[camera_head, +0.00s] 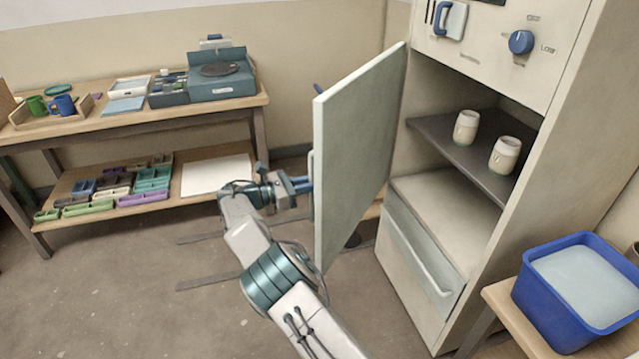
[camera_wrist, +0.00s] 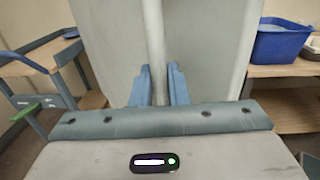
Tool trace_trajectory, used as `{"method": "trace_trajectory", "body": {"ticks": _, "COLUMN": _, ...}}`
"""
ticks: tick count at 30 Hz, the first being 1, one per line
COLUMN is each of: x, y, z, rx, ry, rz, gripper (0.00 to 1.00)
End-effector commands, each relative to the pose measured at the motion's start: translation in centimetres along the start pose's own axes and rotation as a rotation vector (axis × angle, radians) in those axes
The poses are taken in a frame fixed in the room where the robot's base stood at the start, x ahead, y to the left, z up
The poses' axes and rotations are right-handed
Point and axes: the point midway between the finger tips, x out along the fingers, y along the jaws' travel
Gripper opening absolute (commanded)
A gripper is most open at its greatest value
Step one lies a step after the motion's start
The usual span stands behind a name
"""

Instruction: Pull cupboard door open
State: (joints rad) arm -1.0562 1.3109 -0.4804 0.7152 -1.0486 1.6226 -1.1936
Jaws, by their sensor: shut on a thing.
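The cupboard door (camera_head: 362,148) is a pale grey-green panel. It stands swung wide open to the left of the cupboard (camera_head: 556,130). My gripper (camera_head: 308,186) is at the door's outer face, at its handle (camera_head: 312,165). In the wrist view my gripper (camera_wrist: 160,88) has its two blue fingers on either side of the pale vertical handle bar (camera_wrist: 155,45), shut on it. The door (camera_wrist: 205,40) fills the middle of that view. The fingertips are partly hidden in the head view.
Two cups (camera_head: 466,128) stand on the dark shelf (camera_head: 440,130) inside the cupboard. A drawer (camera_head: 425,260) below is shut. A blue bucket (camera_head: 575,290) stands on a wooden table at the right.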

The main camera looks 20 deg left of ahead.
Motion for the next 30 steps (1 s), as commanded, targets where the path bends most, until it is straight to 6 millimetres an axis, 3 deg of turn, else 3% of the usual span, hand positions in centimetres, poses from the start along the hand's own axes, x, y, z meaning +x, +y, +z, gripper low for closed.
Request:
{"method": "trace_trajectory", "body": {"ticks": 10, "x": 0.7, "y": -0.1, "z": 0.0, "rx": 0.000, "ry": 0.000, "rz": -0.009, "gripper": 0.00}}
{"method": "trace_trajectory", "body": {"ticks": 12, "x": 0.7, "y": -0.1, "z": 0.0, "rx": 0.000, "ry": -0.001, "rz": -0.010, "gripper": 0.28}}
{"method": "trace_trajectory", "body": {"ticks": 13, "x": 0.7, "y": -0.1, "z": 0.0, "rx": 0.000, "ry": -0.001, "rz": -0.010, "gripper": 0.32}}
{"method": "trace_trajectory", "body": {"ticks": 26, "x": 0.1, "y": 0.0, "z": 0.0, "rx": 0.000, "ry": -0.001, "rz": -0.003, "gripper": 0.32}}
{"method": "trace_trajectory", "body": {"ticks": 30, "x": -1.0, "y": 0.0, "z": -0.1, "rx": 0.001, "ry": -0.001, "rz": -0.002, "gripper": 0.32}}
